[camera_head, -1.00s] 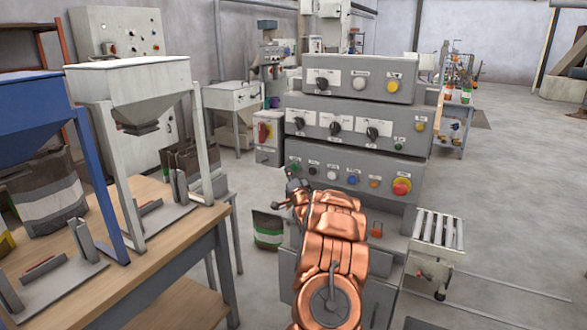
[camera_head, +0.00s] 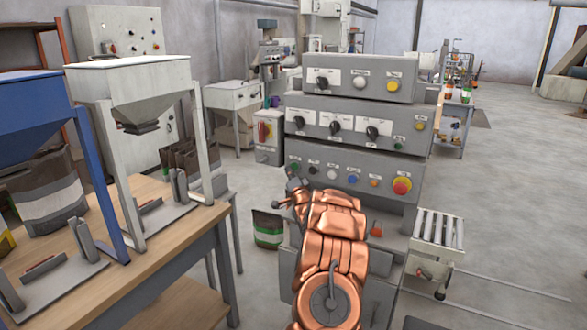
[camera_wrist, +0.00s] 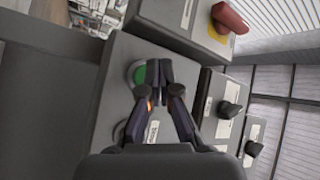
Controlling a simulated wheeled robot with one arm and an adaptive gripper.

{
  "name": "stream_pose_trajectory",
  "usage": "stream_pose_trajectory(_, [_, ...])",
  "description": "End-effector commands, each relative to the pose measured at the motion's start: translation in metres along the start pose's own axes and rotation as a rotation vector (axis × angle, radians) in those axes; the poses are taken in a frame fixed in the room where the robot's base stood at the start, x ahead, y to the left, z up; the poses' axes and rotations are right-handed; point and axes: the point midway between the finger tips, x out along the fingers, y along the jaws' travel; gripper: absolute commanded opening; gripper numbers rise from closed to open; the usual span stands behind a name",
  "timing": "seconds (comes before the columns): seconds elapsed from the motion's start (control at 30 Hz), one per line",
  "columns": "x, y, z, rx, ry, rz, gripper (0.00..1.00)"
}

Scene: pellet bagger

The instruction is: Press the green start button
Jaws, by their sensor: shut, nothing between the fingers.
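The green button (camera_wrist: 139,75) sits in a pale round ring on a grey panel in the wrist view, partly covered by a finger. In the head view a small dark green button (camera_head: 295,167) shows at the left end of the lowest panel row. My gripper (camera_wrist: 159,68) is shut and empty. Its fingertips overlap the right side of the green button in the wrist view; I cannot tell whether they touch it. In the head view my gripper (camera_head: 291,188) is just below the row's left end, partly hidden by my copper-coloured arm.
A red emergency stop (camera_head: 402,186) is at the row's right end. A red handle on yellow (camera_wrist: 230,18) is nearby in the wrist view. A roller stand (camera_head: 438,232) is right of the console, a wooden bench (camera_head: 170,235) left. The right floor is mostly clear.

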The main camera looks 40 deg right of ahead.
Motion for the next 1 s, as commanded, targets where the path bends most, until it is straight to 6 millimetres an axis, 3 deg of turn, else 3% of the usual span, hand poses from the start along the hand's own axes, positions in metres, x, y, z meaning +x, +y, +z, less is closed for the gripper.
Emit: stream_pose_trajectory(1.0, [0.0061, 0.0043, -0.0043, 0.000, 0.000, 0.000, 0.00])
